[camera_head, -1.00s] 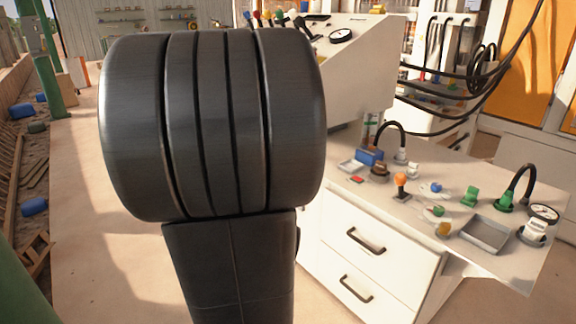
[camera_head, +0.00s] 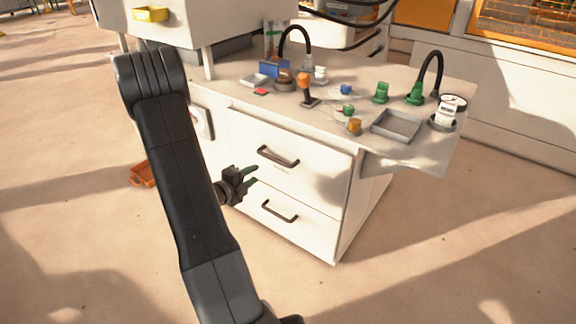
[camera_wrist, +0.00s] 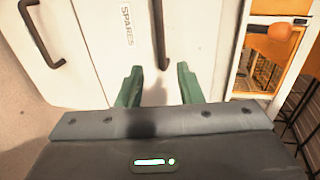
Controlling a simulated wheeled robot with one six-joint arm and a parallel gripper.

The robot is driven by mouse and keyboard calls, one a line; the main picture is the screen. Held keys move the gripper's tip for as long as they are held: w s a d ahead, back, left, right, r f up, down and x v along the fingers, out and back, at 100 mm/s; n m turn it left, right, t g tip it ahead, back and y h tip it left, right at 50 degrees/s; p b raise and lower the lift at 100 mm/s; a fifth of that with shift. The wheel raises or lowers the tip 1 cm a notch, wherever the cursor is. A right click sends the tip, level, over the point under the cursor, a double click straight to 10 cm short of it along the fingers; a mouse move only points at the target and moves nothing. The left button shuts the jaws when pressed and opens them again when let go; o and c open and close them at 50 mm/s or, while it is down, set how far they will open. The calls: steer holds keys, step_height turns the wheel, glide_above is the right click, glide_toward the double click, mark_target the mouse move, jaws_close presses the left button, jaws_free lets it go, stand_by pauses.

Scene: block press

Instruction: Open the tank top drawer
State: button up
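The white cabinet (camera_head: 232,135) has two drawers, and both fronts look flush. The top drawer (camera_head: 318,168) has a dark bar handle (camera_head: 278,157), and the lower drawer has a similar handle (camera_head: 279,211). My gripper (camera_head: 248,178) is in front of the cabinet, left of the top handle. In the wrist view the green fingers of my gripper (camera_wrist: 159,75) are apart with nothing between them. The top handle (camera_wrist: 163,38) stands ahead of the gap, not between the fingers. A "SPARES" label (camera_wrist: 127,25) is beside it, and the lower handle (camera_wrist: 42,35) is at left.
The worktop (camera_head: 350,80) above the drawers carries a grey tray (camera_head: 397,126), an orange-handled joystick (camera_head: 305,88), green and blue knobs and black hoses. An orange bin (camera_head: 143,174) lies on the floor at left. The floor before the drawers is clear.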

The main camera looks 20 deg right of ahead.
mark_target(277, 161)
steer(key=b+x, duration=0.2)
steer(key=x, duration=1.1)
steer(key=shift+w+d, duration=0.15)
steer(key=shift+d, duration=0.15)
jaws_close()
